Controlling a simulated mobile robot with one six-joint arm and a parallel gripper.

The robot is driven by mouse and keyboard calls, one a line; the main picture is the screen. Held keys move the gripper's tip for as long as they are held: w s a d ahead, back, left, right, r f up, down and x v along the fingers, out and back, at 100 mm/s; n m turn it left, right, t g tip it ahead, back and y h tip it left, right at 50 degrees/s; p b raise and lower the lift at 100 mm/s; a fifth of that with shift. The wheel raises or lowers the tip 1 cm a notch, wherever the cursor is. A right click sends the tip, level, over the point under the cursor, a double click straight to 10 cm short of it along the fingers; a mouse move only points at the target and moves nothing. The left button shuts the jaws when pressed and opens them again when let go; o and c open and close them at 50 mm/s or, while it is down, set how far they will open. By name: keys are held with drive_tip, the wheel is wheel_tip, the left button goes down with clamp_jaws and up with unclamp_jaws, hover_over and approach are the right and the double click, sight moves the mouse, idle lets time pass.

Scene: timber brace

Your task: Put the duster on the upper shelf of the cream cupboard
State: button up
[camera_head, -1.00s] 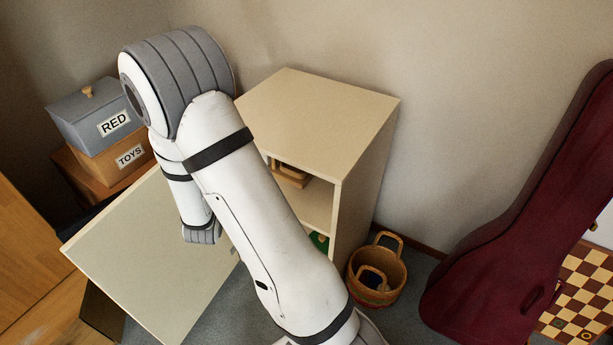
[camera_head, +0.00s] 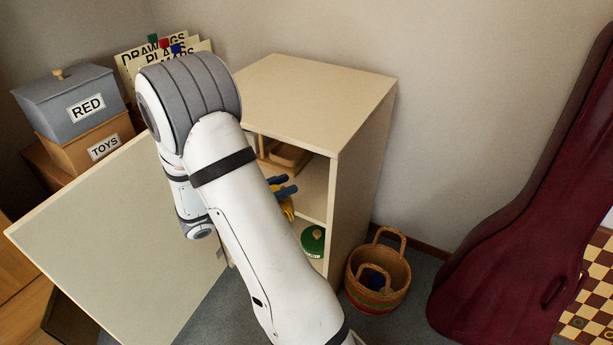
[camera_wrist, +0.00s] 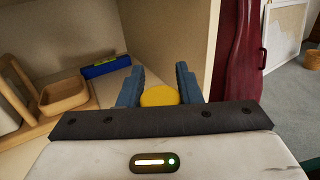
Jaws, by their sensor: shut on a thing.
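The cream cupboard (camera_head: 318,105) stands in the corner with its door (camera_head: 110,240) wide open to the left. My gripper (camera_head: 284,187) is at the cupboard's open front, level with the upper compartment. Its blue fingers (camera_wrist: 159,80) are shut on a rounded yellow thing, which I take for the duster (camera_wrist: 158,97). The duster also shows as a bit of yellow in the head view (camera_head: 288,209); my arm hides the rest. The upper shelf (camera_head: 312,196) is partly visible beyond. I cannot tell whether the duster touches it.
A wooden tray (camera_wrist: 64,96) and a blue box (camera_wrist: 105,67) sit to the left inside the upper compartment. A green round thing (camera_head: 313,241) is in the lower one. A basket (camera_head: 379,275) stands right of the cupboard, then a dark red instrument case (camera_head: 520,230).

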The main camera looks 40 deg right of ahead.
drive_tip(key=w+d+b, duration=0.3)
drive_tip(key=w+d, duration=0.2)
drive_tip(key=d, duration=0.7)
drive_tip(key=f+b, duration=0.1)
drive_tip(key=f, duration=0.1)
drive_tip(key=f+b, duration=0.1)
drive_tip(key=f, duration=0.1)
drive_tip(key=f+b, duration=0.2)
drive_tip(key=f, duration=0.1)
drive_tip(key=shift+w+d, duration=0.2)
drive_tip(key=shift+d, duration=0.2)
drive_tip(key=shift+d+f, duration=0.15)
drive_tip(key=o, duration=1.1)
